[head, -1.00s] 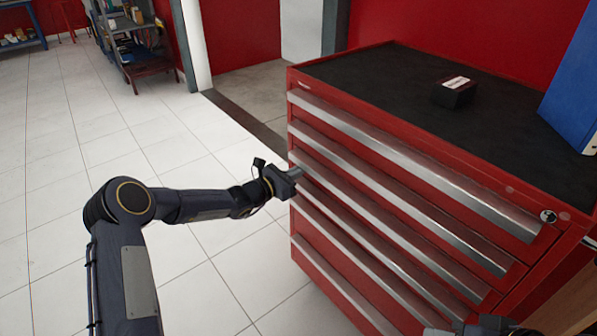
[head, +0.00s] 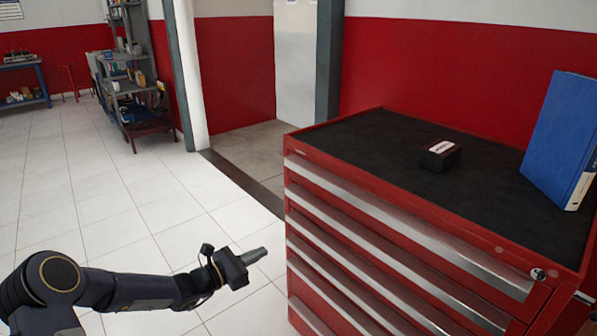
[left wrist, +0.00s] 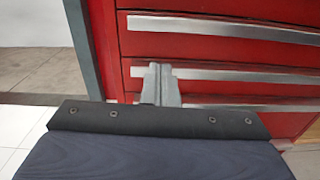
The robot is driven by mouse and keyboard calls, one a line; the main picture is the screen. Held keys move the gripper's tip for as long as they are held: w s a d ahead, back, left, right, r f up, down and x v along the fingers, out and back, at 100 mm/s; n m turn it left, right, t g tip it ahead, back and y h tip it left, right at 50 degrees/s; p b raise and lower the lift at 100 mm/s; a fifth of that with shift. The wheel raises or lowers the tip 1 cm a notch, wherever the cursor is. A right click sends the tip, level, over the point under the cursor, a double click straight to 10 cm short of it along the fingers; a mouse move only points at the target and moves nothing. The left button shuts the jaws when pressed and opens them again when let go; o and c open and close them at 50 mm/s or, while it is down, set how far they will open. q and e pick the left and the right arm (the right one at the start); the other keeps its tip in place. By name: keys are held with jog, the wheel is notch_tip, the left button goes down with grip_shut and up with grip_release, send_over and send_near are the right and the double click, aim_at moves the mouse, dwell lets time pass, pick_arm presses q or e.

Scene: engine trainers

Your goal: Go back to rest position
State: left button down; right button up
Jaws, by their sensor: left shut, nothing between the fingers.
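My left gripper (head: 254,256) is shut and empty. In the head view it is in front of the left side of a red drawer cabinet (head: 336,232), with a small gap between them. In the left wrist view the closed fingers (left wrist: 161,82) point toward the cabinet's drawer fronts (left wrist: 220,50), which have silver handle strips. All the cabinet drawers in view look shut. My right gripper is not in view.
A small dark box (head: 440,155) with a white and red label and a blue binder (head: 562,138) stand on the cabinet's black top (head: 370,140). A grey shelf rack (head: 135,85) is at the back left. The tiled floor (head: 110,210) at left is clear.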

pick_arm(q)
jog(key=s+d+r+m+g+y, duration=0.15)
jog(key=s+r+m+g, duration=0.25)
jog(key=s+r+m, duration=0.4)
jog(key=s+d+r+m+g, duration=0.3)
jog(key=s+m, duration=0.3)
jog(key=s, duration=0.3)
jog(key=s+a+f+m+y, duration=0.1)
jog(key=s+a+m+y, duration=0.35)
jog(key=s, duration=0.65)
jog(key=s+a+f+m+y, duration=0.1)
jog(key=s+a+m+y, duration=0.4)
jog(key=s, duration=0.6)
notch_tip(320, 180, up, 20)
jog(key=m+h+p, duration=0.1)
jog(key=p, duration=1.9)
jog(key=shift+d+h, duration=0.3)
jog(key=shift+d, duration=0.05)
jog(key=shift+f, duration=0.15)
